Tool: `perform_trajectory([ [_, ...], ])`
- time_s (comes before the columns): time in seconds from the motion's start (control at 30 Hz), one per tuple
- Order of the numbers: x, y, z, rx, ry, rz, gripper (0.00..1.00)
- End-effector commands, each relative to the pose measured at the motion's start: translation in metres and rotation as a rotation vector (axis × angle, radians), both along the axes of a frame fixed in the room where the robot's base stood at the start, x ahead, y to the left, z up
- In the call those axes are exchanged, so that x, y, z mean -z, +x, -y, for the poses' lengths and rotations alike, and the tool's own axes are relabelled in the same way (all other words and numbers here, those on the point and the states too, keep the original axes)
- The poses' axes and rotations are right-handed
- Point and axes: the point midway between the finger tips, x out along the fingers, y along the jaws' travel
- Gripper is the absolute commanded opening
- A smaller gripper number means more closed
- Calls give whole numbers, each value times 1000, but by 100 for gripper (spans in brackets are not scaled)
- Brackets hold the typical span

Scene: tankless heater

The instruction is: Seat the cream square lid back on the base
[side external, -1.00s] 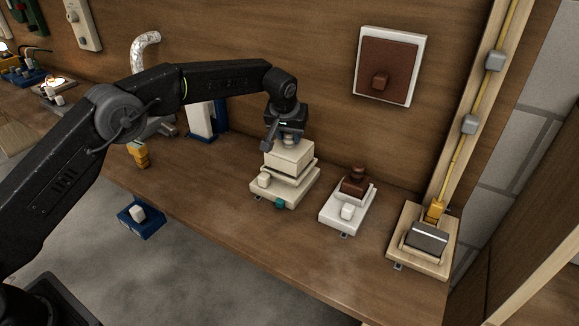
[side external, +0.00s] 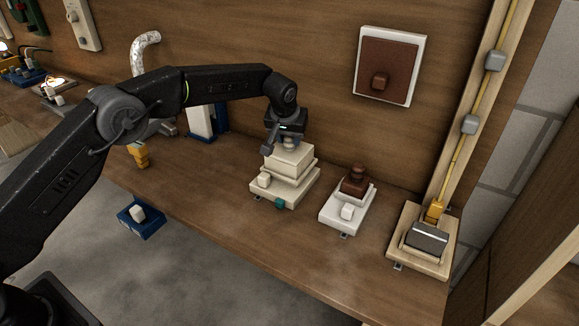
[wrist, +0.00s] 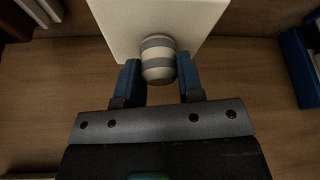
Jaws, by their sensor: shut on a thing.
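The cream square lid (side external: 289,161) is a boxy block with a striped round knob (wrist: 158,60) on top. My gripper (side external: 288,140) is shut on that knob from above, with a blue finger on each side of it in the wrist view. The cream base (side external: 293,193) is on the wooden bench, with a raised square part directly under the lid. The lid is over this raised part and looks roughly level. I cannot tell whether it is touching or fully down. The lid's underside is hidden.
A cream knob (side external: 263,180) and a teal knob (side external: 280,203) are at the base's front. To the right are a white unit (side external: 334,217) with a brown lid (side external: 355,182) and a wooden-framed unit (side external: 408,262). The wooden bench (side external: 215,200) is clear to the front left.

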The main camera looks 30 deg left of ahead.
Motion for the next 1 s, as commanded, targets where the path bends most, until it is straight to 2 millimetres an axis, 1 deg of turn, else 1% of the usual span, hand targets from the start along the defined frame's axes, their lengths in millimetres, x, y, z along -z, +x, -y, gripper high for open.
perform_trajectory([
  [0.77, 7, 0, 0, 0, 0, 1, 0],
  [0.8, 7, 0, 0, 0, 0, 1, 35],
  [1.0, 7, 0, 0, 0, 0, 1, 55],
])
